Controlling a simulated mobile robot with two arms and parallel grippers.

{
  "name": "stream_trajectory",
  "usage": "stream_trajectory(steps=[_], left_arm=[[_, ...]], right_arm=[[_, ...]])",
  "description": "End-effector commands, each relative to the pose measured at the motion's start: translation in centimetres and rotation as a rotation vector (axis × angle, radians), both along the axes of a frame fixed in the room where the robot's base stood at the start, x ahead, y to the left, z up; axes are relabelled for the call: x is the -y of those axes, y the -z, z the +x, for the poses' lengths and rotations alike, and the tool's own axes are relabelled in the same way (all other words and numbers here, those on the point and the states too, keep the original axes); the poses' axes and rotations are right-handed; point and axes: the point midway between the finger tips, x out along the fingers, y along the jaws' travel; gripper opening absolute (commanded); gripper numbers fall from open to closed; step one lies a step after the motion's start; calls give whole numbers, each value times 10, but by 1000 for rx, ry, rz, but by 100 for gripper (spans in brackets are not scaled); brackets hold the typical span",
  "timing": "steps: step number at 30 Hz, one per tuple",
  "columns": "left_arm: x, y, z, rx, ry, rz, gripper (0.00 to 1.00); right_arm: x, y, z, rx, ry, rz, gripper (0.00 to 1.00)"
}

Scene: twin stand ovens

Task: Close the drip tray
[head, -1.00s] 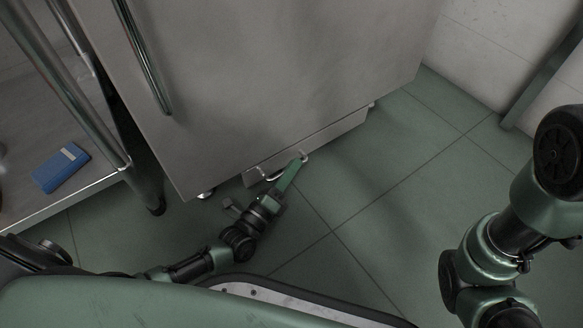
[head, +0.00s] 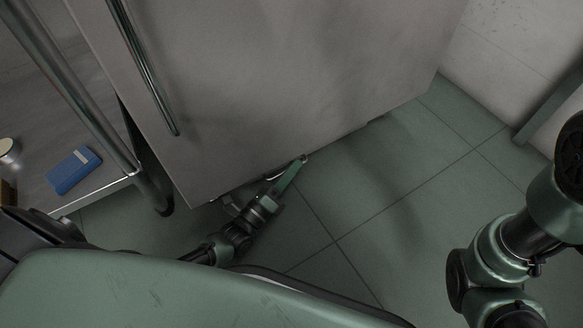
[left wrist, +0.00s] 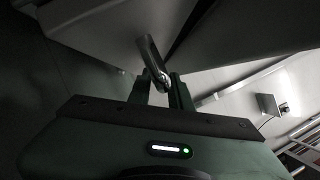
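The drip tray is low under the big steel oven (head: 270,90), and the oven's lower edge hides nearly all of its front in the head view. A bit of its metal handle (head: 304,157) shows at my left fingertips. My left gripper (head: 299,163) is low at the oven's bottom edge, above the floor. In the left wrist view the curved handle (left wrist: 151,57) runs between the two close-set fingers (left wrist: 161,88), which appear shut on it. My right arm is at the right of the head view; its gripper is out of frame.
A steel shelf (head: 110,186) stands at the left with a blue box (head: 74,170) on it. A round post (head: 153,190) is close to my left arm. Green tiled floor (head: 370,215) is clear at the right, up to the white wall (head: 510,70).

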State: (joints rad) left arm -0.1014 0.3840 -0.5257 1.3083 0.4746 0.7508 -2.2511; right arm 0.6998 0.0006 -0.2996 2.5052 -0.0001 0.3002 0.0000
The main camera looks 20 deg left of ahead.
Motion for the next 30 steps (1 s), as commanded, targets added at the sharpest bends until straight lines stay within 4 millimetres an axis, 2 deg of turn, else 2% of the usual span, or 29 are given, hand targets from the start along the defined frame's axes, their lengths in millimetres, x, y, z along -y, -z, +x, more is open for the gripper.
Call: stream_trajectory(steps=[5,15,20,30], left_arm=[[-5,1,-14,-4,-2,2,20],[-20,13,-64,-3,0,0,20],[-23,16,-72,-1,0,-1,20],[-23,17,-73,0,0,-1,20]], right_arm=[[0,-11,0,-1,-1,-1,0],[-1,-34,3,-5,0,-1,0],[-1,-36,3,-7,0,-2,0],[-1,-36,3,-7,0,-2,0]])
